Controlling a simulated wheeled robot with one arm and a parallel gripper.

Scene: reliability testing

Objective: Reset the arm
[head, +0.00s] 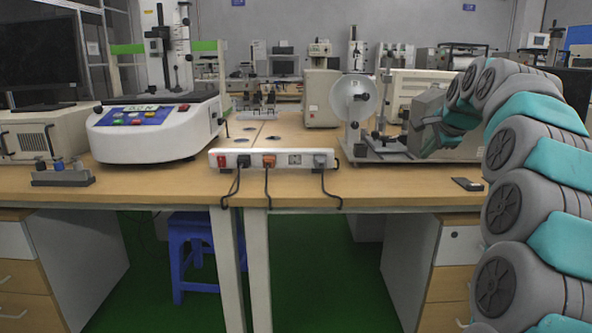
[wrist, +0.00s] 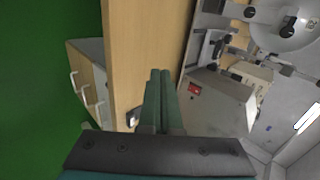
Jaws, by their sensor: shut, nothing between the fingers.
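My arm, grey with teal covers, arches up on the right side of the head view. Its end bends over toward the bench, and my gripper (head: 432,133) hangs in front of a grey instrument box (head: 468,139). In the wrist view my gripper (wrist: 159,73) shows two dark green fingers lying side by side. They are shut with nothing between them. The fingers point along the wooden bench top (wrist: 142,40) and appear above it.
A power strip (head: 272,159) with plugged cords sits on the bench front edge. A white tester (head: 155,133) stands at left. A small dark device (head: 467,184) lies near the right edge. A blue stool (head: 191,250) stands below on the green floor.

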